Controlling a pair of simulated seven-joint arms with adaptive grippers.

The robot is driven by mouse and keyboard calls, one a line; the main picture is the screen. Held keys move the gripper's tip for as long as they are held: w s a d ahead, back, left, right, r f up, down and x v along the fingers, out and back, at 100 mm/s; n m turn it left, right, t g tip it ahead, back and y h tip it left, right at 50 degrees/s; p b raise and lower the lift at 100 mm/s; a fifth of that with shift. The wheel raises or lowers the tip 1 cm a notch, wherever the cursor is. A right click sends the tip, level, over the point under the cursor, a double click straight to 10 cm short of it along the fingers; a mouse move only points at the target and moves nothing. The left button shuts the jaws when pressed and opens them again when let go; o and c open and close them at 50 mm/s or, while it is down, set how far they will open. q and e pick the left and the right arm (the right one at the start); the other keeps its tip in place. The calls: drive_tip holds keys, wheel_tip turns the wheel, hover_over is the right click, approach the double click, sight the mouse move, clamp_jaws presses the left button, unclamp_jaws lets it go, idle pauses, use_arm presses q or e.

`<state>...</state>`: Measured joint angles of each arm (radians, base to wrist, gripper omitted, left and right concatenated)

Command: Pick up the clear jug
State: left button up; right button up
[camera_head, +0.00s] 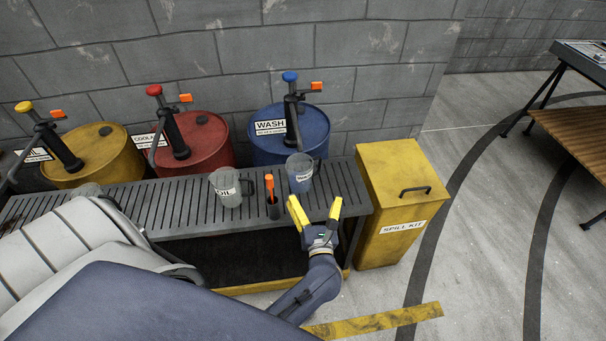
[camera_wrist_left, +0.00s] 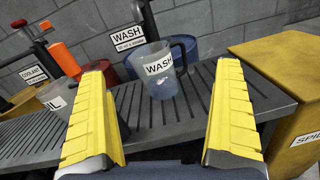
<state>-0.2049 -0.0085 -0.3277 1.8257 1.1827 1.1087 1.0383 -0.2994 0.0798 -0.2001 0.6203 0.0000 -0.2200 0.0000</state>
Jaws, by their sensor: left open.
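A see-through jug labelled WASH (camera_head: 299,174), with a bluish tint, stands upright on the slatted grey bench (camera_head: 345,195) near its right end. In the left wrist view the WASH jug (camera_wrist_left: 160,72) is ahead, between the two fingers, its handle toward the right. A second, greyer see-through jug labelled OIL (camera_head: 228,188) stands to its left and is partly cut off in the wrist view (camera_wrist_left: 57,95). My left gripper (camera_head: 315,207) is open and empty, its yellow fingers in front of the WASH jug and apart from it. My right gripper is not in view.
An orange-handled tool (camera_head: 270,186) stands in a dark holder between the jugs. Blue (camera_head: 305,130), red (camera_head: 200,138) and yellow (camera_head: 105,155) drums with pumps stand behind the bench. A yellow spill kit box (camera_head: 400,200) is at its right end. Open floor lies further right.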

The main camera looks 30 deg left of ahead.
use_arm(q)
drive_tip(key=a+f+n+g, duration=0.1)
drive_tip(key=n, duration=0.2)
approach(298, 154)
drive_tip(key=shift+y, duration=0.3)
drive_tip(key=x, duration=0.6)
drive_tip(key=shift+w+f, duration=0.2)
drive_tip(key=shift+w, duration=0.05)
drive_tip(key=c, duration=1.5)
drive_tip(key=shift+c, duration=0.3)
